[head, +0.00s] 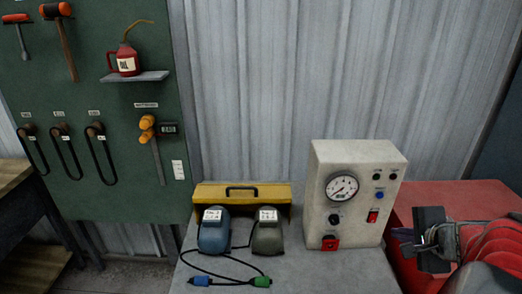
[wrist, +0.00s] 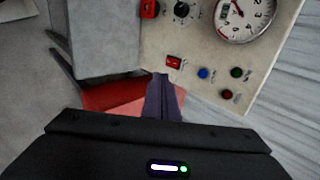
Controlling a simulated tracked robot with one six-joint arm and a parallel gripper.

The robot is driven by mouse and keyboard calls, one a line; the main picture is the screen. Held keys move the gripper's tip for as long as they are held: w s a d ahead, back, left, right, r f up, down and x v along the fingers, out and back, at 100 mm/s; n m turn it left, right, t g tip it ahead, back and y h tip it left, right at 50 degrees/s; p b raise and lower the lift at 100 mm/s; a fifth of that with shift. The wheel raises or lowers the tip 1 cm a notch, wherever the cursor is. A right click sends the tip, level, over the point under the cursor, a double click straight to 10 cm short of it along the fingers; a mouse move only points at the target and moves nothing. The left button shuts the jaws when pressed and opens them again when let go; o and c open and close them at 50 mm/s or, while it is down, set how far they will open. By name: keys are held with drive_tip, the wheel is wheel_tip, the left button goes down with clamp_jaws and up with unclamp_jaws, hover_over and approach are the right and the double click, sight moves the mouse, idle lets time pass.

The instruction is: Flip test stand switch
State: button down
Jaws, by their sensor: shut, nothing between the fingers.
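The test stand (head: 325,165) is a cream box with a round gauge (head: 341,188), a black knob (head: 335,218) and small coloured buttons. A red rocker switch (head: 372,216) sits low on the right of its front panel. In the wrist view the same red switch (wrist: 174,62) lies just beyond the fingertips. A second red switch (head: 330,243) is at the box's lower left. My gripper (head: 396,233) is right of the box, with dark fingers pointing toward it. In the wrist view my gripper (wrist: 160,77) is shut and empty. Whether it touches the panel cannot be told.
The box stands on a grey bench (head: 310,272). A blue unit (head: 213,232) and an olive unit (head: 267,234) with cables stand left of it, before a yellow case (head: 285,196). A red cabinet (head: 435,193) is at right. A green tool board (head: 80,190) hangs at left.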

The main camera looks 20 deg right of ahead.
approach(371, 222)
wheel_tip(371, 222, down, 3)
drive_tip(key=w, duration=0.3)
drive_tip(key=shift+w+d+f, duration=0.25)
drive_tip(key=shift+w+d, duration=0.25)
drive_tip(key=shift+d, duration=0.15)
idle(0.3)
drive_tip(key=shift+w+f, duration=0.15)
drive_tip(key=shift+f, duration=0.35)
